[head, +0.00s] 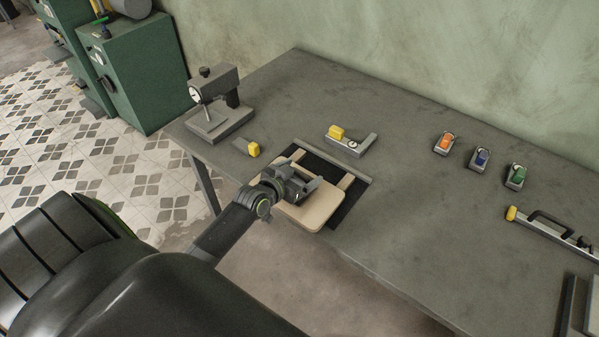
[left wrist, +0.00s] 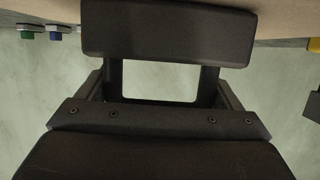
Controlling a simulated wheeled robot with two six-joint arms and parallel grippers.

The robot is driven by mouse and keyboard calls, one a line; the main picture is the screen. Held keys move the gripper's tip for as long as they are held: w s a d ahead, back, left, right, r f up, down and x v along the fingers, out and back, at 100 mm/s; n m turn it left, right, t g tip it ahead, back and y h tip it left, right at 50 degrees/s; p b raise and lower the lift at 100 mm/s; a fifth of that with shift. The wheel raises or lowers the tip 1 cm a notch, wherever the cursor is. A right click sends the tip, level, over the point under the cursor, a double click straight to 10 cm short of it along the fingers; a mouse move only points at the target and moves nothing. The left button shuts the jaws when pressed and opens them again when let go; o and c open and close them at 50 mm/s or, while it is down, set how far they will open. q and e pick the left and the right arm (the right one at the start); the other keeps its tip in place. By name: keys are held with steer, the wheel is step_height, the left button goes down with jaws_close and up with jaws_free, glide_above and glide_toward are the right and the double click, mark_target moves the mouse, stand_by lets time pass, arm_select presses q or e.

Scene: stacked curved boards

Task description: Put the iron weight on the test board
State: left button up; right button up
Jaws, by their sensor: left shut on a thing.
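The tan test board (head: 308,212) lies at the table's front edge, over a dark mat, in the head view. My left gripper (head: 303,188) is over the board and covers part of it. It is shut on the iron weight (left wrist: 168,32), a dark block close ahead in the left wrist view; a dark frame with an opening shows below the block. In the head view the gripper mostly hides the weight, and I cannot tell whether it touches the board. Tan board surface also shows along the top of the left wrist view. My right gripper is not in view.
A dial gauge stand (head: 215,105) is at the table's left end. Orange, blue (head: 481,157) and green switches sit at the back right.

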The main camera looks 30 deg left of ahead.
arm_select(q)
steer(key=o, duration=1.2)
steer(key=shift+f, duration=0.15)
steer(key=shift+o, duration=1.3)
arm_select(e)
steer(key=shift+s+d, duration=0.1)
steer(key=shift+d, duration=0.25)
arm_select(q)
steer(key=shift+r, duration=0.25)
steer(key=shift+s, duration=0.4)
steer(key=shift+b+v, duration=0.45)
steer(key=shift+v, duration=5.2)
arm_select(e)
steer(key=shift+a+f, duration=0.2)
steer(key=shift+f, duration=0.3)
arm_select(q)
steer(key=shift+r, duration=0.1)
